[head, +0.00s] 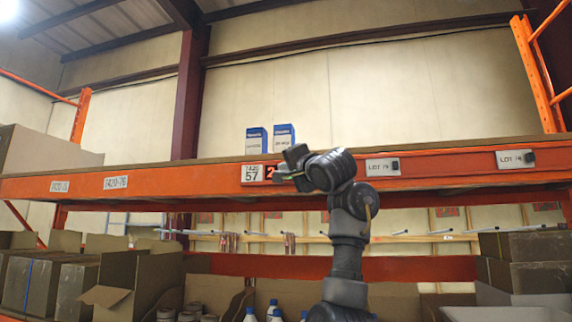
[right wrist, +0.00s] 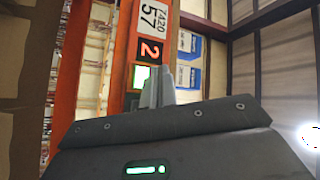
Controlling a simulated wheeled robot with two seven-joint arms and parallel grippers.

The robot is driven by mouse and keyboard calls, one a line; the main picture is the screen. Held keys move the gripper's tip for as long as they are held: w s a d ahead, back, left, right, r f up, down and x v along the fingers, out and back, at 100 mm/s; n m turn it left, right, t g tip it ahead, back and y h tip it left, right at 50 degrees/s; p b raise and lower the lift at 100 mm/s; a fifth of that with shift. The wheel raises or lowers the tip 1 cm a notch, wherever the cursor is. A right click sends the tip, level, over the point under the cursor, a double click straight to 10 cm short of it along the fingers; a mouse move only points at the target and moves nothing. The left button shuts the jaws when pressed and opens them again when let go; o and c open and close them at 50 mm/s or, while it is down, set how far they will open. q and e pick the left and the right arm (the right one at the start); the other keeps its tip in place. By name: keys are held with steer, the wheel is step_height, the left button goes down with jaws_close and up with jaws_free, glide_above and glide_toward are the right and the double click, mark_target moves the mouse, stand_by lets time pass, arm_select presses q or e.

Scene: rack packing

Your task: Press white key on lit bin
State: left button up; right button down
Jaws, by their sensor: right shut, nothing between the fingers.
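The lit bin's label reads 7420 57 and sits on the orange shelf beam in the head view (head: 252,174); it also shows in the right wrist view (right wrist: 152,18). Beside it is a display with a red-orange 2 (right wrist: 149,51), partly covered by my gripper in the head view. A bright green-white lit patch (right wrist: 140,77) is next to the display; I cannot tell whether it is the white key. My right gripper (head: 284,168) is shut and empty in front of the module. Its fingertips (right wrist: 158,78) are close beside the lit patch; contact cannot be told. My left gripper is not in view.
Two blue-and-white boxes (head: 270,139) stand on the upper shelf above the label. Other modules (head: 382,167) (head: 515,159) sit along the beam (head: 440,171) to the right. Cartons (head: 130,285) and bottles fill the lower shelf. The space before the beam is otherwise clear.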

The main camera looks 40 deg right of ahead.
steer(key=shift+w+d, duration=0.4)
steer(key=shift+w+d, duration=0.15)
steer(key=shift+d, duration=0.05)
stand_by(1.8)
steer(key=shift+w+d+p, duration=0.15)
steer(key=shift+d+p, duration=0.05)
steer(key=shift+p, duration=0.1)
steer(key=shift+w+d, duration=0.2)
steer(key=shift+d, duration=0.1)
stand_by(0.7)
stand_by(0.4)
steer(key=shift+s+a+b, duration=0.45)
steer(key=shift+a+b, duration=0.15)
steer(key=shift+a, duration=0.1)
